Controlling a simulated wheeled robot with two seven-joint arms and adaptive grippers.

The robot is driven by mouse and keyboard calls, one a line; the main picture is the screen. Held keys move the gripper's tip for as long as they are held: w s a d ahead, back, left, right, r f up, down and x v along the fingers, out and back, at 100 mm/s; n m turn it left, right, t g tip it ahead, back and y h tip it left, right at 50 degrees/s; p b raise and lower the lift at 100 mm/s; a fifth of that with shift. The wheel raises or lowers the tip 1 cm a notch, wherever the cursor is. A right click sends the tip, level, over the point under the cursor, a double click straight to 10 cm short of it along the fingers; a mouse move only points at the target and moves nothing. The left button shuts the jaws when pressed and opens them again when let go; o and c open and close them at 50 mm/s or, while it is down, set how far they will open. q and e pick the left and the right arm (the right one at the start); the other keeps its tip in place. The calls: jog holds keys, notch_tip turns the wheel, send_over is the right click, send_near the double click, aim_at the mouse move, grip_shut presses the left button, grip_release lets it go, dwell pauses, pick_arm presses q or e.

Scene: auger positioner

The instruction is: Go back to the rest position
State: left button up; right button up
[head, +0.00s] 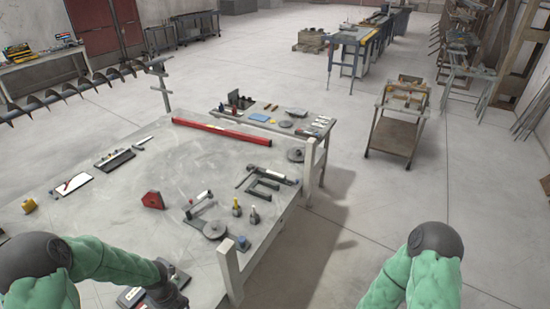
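My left arm, in a green cover, comes in from the lower left of the head view. Its dark wrist and gripper (170,291) are at the near edge of the grey worktable (110,225), low over or beside a small dark-and-white item (131,297). The fingertips are cut off or hidden, so I cannot tell whether this gripper is open or holds anything. My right arm shows at the lower right as a green-covered link and a dark joint, over the floor to the right of the table. The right gripper is out of the picture.
On the table are a red level bar (222,131), a red block (153,200), dark square tools (265,185) and several small tools. A post and rail (231,270) stand at its right edge. A long auger (75,88) lies behind. A cart (397,125) stands right; floor between is clear.

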pick_arm(q)
jog(key=s+d+f+n+h+b, duration=0.1)
jog(key=s+d+f+n+b, duration=0.2)
jog(key=n, duration=0.7)
jog(key=s+d+f+n+h+b, duration=0.1)
jog(key=s+d+f+n+b, duration=0.3)
jog(key=d+f+n+b, duration=0.4)
jog(key=s+d+f+n+h+b, duration=0.1)
jog(key=s+d+f+n+b, duration=0.2)
jog(key=d+f+n, duration=0.8)
jog(key=shift+s+d+f+n+h+b, duration=0.35)
jog(key=shift+f+n+b, duration=0.75)
jog(key=shift+f, duration=0.8)
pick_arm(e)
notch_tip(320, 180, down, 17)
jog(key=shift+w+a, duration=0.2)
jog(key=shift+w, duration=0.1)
